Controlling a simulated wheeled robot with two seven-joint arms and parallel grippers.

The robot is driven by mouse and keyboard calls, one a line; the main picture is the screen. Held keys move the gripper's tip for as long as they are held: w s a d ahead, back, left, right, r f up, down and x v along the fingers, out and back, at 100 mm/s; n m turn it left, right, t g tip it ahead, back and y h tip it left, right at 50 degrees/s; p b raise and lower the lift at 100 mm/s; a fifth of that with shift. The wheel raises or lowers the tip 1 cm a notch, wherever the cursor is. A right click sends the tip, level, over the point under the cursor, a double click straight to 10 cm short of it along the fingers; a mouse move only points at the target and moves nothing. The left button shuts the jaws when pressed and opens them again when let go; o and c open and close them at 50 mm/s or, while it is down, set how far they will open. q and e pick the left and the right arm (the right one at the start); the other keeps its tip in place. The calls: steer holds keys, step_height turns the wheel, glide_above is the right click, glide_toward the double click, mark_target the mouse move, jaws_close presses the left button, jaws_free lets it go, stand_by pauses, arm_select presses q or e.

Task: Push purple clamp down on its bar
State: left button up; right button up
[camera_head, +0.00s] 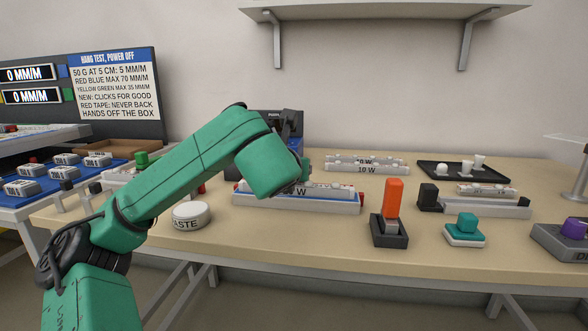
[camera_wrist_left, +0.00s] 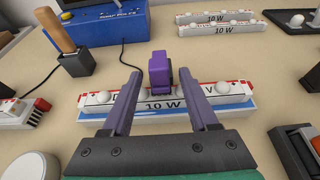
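The purple clamp (camera_wrist_left: 160,74) stands at the middle of a white bar (camera_wrist_left: 205,91) marked 10 W, with red ends, on a blue-edged base (camera_wrist_left: 235,108). My left gripper (camera_wrist_left: 160,78) is open over the bar, one finger on each side of the clamp, with a visible gap on both sides. I cannot tell how firmly the clamp sits. In the head view the bar (camera_head: 335,189) shows beside my green left wrist, which hides the clamp and the fingers. My right gripper is not in view.
A white round tin (camera_head: 191,215) is left of the bar. A black holder with an orange handle (camera_head: 393,200) and a teal-topped piece (camera_head: 466,226) are to its right. Two more 10 W bars (camera_head: 366,164) lie behind. A blue soldering station (camera_wrist_left: 105,20) stands at back left.

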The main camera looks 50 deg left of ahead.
arm_select(q)
steer(key=shift+r, duration=0.1)
steer(key=p+v, duration=0.3)
steer(key=v, duration=1.1)
steer(key=shift+s+d+p, duration=0.2)
steer(key=shift+s+p, duration=0.05)
steer(key=shift+p, duration=0.15)
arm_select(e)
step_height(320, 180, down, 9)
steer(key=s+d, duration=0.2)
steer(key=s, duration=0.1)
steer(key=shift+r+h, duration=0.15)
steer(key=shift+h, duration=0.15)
